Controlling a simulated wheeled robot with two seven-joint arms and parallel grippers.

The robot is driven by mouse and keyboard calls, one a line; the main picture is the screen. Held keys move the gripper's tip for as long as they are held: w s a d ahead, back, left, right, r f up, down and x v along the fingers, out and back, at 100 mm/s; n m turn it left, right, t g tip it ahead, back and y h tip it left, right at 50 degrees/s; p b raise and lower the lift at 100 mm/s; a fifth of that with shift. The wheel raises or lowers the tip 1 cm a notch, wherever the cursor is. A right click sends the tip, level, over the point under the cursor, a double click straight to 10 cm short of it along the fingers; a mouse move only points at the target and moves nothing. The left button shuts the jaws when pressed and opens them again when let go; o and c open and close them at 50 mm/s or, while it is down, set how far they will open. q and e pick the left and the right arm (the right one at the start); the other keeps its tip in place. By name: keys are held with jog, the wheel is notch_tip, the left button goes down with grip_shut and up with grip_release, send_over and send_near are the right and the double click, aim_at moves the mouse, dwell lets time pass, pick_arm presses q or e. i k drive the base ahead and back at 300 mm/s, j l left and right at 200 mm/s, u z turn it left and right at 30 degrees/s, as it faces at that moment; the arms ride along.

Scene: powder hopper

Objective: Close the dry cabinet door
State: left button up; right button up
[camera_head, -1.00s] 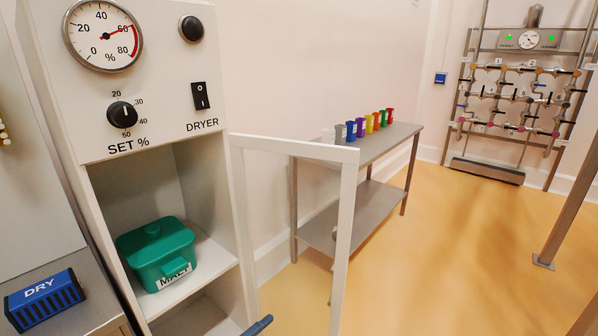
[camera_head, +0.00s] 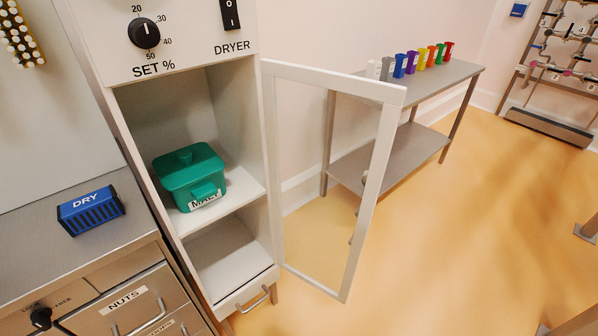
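The dry cabinet (camera_head: 264,190) stands left of the middle in the head view. Its white-framed, see-through door (camera_head: 374,190) is hinged on the cabinet's right side and stands wide open, swung out to the right. A small knob (camera_head: 365,177) shows at the door's free side. Inside, a green lidded box (camera_head: 189,174) labelled MALT sits on the upper shelf; the lower space looks empty. Neither of my grippers is in view.
A blue DRY block (camera_head: 91,209) lies on the grey counter at left, above a NUTS drawer (camera_head: 125,303). A drawer with a handle is under the cabinet. A grey table (camera_head: 440,85) with several coloured cups stands behind the door.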

aim_at(392, 96)
jog(key=i+l+u, duration=0.25)
jog(key=l+u, duration=0.15)
jog(key=i+l+u, duration=0.2)
jog(key=l+u, duration=0.2)
jog(key=i+l+u, duration=0.1)
jog(key=l+u, duration=0.75)
jog(key=l, duration=0.15)
jog(key=l+u, duration=0.4)
jog(key=l, duration=0.15)
jog(key=k+l+u, duration=0.3)
jog(key=l, duration=0.15)
jog(key=k, duration=0.15)
jog(key=l+u, duration=0.2)
jog(key=i+j, duration=0.05)
